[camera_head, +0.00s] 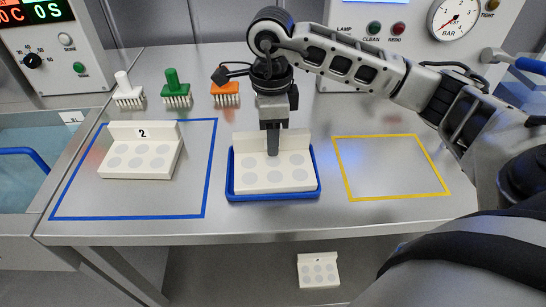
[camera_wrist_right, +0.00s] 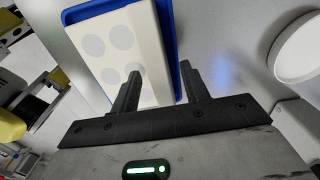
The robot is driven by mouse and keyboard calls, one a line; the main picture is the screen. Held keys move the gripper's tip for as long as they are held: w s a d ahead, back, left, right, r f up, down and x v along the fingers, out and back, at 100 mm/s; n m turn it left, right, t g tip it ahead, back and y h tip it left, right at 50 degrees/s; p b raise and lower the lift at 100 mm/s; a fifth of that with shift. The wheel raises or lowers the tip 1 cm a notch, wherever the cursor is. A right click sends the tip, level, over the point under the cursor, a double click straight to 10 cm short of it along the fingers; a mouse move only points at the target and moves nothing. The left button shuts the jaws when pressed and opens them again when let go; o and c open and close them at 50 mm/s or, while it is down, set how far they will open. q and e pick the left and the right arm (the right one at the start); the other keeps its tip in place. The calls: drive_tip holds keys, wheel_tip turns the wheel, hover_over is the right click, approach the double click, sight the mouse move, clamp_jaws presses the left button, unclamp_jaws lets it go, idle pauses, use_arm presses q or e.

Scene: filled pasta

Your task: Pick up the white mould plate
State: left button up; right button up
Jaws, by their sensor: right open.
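A white mould plate (camera_head: 295,181) with grey round spots and a raised back wall sits in a blue tray (camera_head: 236,193) at the middle of the bench. The plate also shows in the right wrist view (camera_wrist_right: 106,58). My right gripper (camera_head: 272,152) points down over this plate, and its finger hides part of the back wall. In the wrist view its two fingers (camera_wrist_right: 160,72) are apart, with the plate's back edge appearing between them; contact cannot be told. A similar plate (camera_head: 140,160) marked 2 lies inside the blue outline at the left. My left gripper is not in view.
White (camera_head: 129,93), green (camera_head: 175,90) and orange (camera_head: 225,93) brushes stand behind. The yellow outlined area (camera_head: 390,167) at the right is empty. Another white plate (camera_head: 318,270) lies below the bench. A sink (camera_head: 25,160) is at the left, and a gauge panel (camera_head: 420,45) at the back.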

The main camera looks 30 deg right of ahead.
drive_tip(key=shift+f, duration=0.2)
clamp_jaws()
drive_tip(key=shift+r, duration=0.1)
